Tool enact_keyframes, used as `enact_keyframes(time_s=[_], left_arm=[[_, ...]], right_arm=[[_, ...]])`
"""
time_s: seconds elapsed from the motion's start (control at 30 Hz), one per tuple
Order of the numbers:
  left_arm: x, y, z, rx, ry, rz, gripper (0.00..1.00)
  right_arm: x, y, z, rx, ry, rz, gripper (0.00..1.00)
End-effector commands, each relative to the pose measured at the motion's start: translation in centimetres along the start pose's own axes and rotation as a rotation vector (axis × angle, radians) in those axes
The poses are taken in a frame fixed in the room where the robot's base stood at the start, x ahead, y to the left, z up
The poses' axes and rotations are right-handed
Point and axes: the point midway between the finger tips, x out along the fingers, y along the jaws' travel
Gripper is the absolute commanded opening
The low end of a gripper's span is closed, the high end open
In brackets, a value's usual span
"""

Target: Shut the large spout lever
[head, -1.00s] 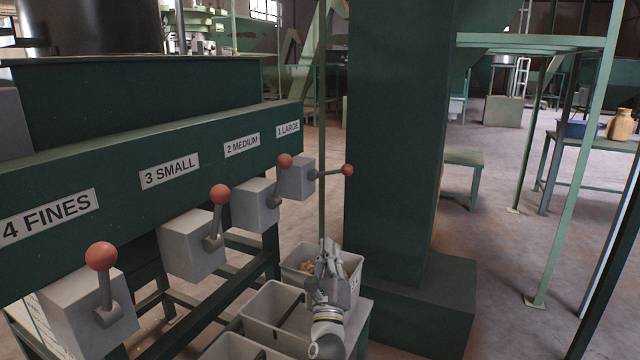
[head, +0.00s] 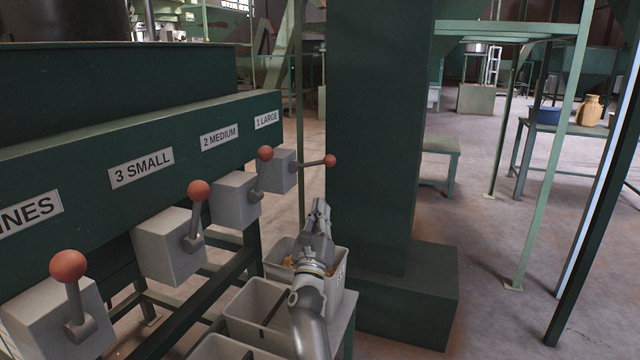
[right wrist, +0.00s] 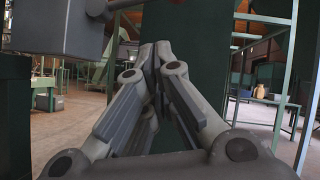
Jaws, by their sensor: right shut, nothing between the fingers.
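The large spout lever (head: 313,162) with its red ball (head: 330,160) sticks out sideways to the right from the grey spout box (head: 277,170) under the label "1 LARGE" (head: 266,119). My right gripper (head: 319,205) is shut and empty, below and slightly left of the red ball, apart from it, above the far bin. In the right wrist view the shut fingertips (right wrist: 156,48) point at the green column, and a grey box with part of a lever (right wrist: 105,8) shows at the top left. My left gripper is out of view.
The medium lever (head: 262,172), small lever (head: 195,215) and fines lever (head: 72,295) stand upright. Under the spouts are grey bins (head: 255,308); the far one holds nuts, partly hidden by my arm. A thick green column (head: 375,140) stands close right of the gripper.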

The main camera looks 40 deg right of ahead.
Motion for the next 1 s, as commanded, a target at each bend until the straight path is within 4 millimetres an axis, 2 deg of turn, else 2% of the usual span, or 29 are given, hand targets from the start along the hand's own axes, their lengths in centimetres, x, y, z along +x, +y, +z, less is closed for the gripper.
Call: enact_keyframes(time_s=[0.03, 0.2, 0.4, 0.6, 1.0], left_arm=[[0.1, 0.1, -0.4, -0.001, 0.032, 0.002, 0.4], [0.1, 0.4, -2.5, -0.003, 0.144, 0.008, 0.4], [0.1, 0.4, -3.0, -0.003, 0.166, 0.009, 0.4], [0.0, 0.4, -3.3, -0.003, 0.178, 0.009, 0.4], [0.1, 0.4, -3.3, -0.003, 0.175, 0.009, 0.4]], right_arm=[[1.2, 0.0, 0.0, 0.0, -0.003, -0.003, 0.0], [4.5, 0.0, -0.1, -0.001, -0.001, -0.001, 0.0], [6.4, 0.0, 2.1, 0.002, -0.001, -0.001, 0.0], [7.1, 0.0, 2.8, 0.0, 0.0, 0.001, 0.0], [7.1, 0.1, 2.9, -0.003, 0.0, 0.003, 0.0]])
